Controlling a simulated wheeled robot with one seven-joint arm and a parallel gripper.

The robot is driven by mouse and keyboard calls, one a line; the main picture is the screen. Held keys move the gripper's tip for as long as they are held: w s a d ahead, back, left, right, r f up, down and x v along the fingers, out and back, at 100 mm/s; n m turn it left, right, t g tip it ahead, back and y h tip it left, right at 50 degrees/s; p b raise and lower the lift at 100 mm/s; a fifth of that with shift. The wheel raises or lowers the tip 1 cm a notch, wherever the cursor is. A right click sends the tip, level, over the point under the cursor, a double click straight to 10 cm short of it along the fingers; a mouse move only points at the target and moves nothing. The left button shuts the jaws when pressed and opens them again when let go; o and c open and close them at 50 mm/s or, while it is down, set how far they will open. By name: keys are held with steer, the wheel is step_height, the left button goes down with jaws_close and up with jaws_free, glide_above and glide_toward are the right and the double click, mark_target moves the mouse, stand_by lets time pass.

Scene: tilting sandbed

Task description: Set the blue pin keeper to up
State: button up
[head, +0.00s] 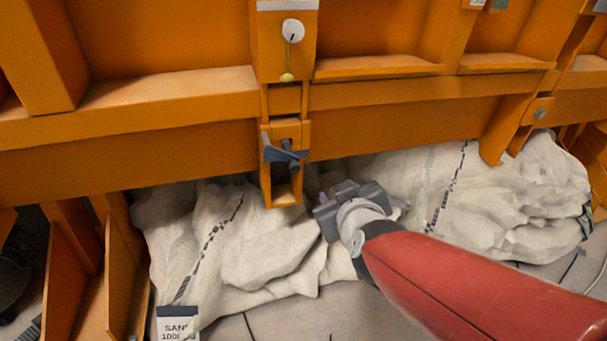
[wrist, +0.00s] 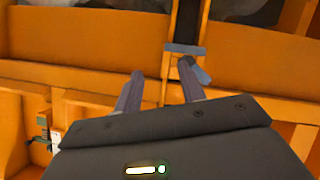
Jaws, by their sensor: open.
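The blue pin keeper (head: 286,154) is a small dark blue-grey piece on the front of an orange upright bracket (head: 284,199), left of centre in the head view. It lies across the bracket, slightly tilted. In the wrist view a blue-grey piece that looks like the keeper (wrist: 201,74) shows just beyond and right of the right finger. My gripper (head: 336,202) is below and right of the keeper in the head view, apart from it. In the wrist view the two fingers of my gripper (wrist: 160,68) stand apart with nothing between them.
Orange beams (head: 190,150) run across behind the bracket. A round white dial (head: 293,31) with a yellow-tipped hanging piece sits above the keeper. Pale crumpled sacks (head: 260,245) lie under the beam, close behind my gripper. A labelled sand bag (head: 178,324) is at lower left.

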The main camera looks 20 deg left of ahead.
mark_target(295, 170)
steer(key=w+a+f+n+t+h+b, duration=0.15)
steer(key=a+t, duration=0.25)
steer(key=a, duration=0.5)
steer(key=shift+x, duration=4)
steer(key=shift+s, duration=0.1)
jaws_close()
